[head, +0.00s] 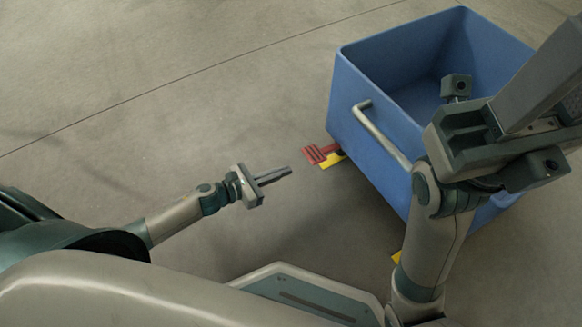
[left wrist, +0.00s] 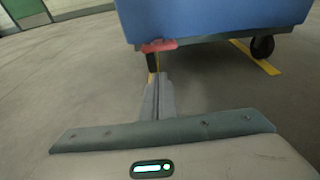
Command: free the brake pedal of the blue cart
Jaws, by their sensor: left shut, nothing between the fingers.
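The blue cart (head: 362,128) stands on the floor at the right of the head view, its inside empty where I can see it. A metal handle (head: 381,137) runs along its near side. The red brake pedal (head: 318,153) sticks out low at the cart's left corner; it also shows in the left wrist view (left wrist: 159,45). My left gripper (head: 289,171) is shut and empty, a short way in front of the pedal and apart from it. In the left wrist view its fingers (left wrist: 158,80) point toward the pedal. My right arm rises over the cart's right part; its fingertips are not clearly visible.
Yellow floor markings (head: 334,160) show beside the pedal, and another (left wrist: 262,62) lies near a black caster wheel (left wrist: 263,47). The concrete floor left of the cart is clear. A green door (left wrist: 25,12) stands far back in the left wrist view.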

